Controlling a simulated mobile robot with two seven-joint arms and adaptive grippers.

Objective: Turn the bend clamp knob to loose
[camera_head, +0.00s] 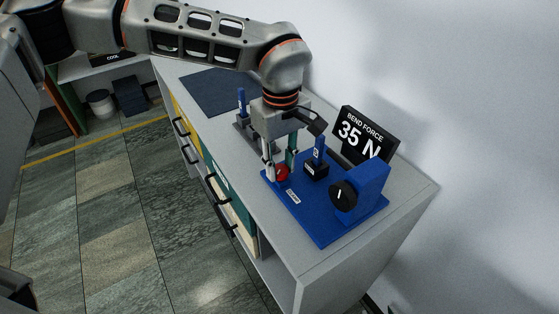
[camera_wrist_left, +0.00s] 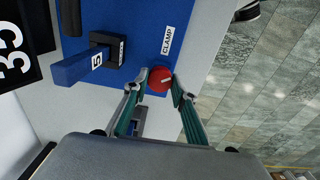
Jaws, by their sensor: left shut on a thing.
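The bend clamp knob (camera_head: 282,171) is a small red round knob on the blue press base (camera_head: 325,232), beside a white CLAMP label (camera_head: 293,196). In the left wrist view the red knob (camera_wrist_left: 160,79) shows a short pale mark on its face, next to the CLAMP label (camera_wrist_left: 168,40). My left gripper (camera_head: 279,168) reaches down from above and is shut on the knob, one fingertip on each side. In the left wrist view the fingertips (camera_wrist_left: 160,84) flank the knob. My right gripper is not in view.
A blue post marked 5 (camera_head: 318,153) stands close beside the gripper. A black dial (camera_head: 343,194) on a blue block and a BEND FORCE 35 N display (camera_head: 364,133) stand to the right. A grey device (camera_head: 243,122) and dark mat (camera_head: 222,90) lie farther back on the counter.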

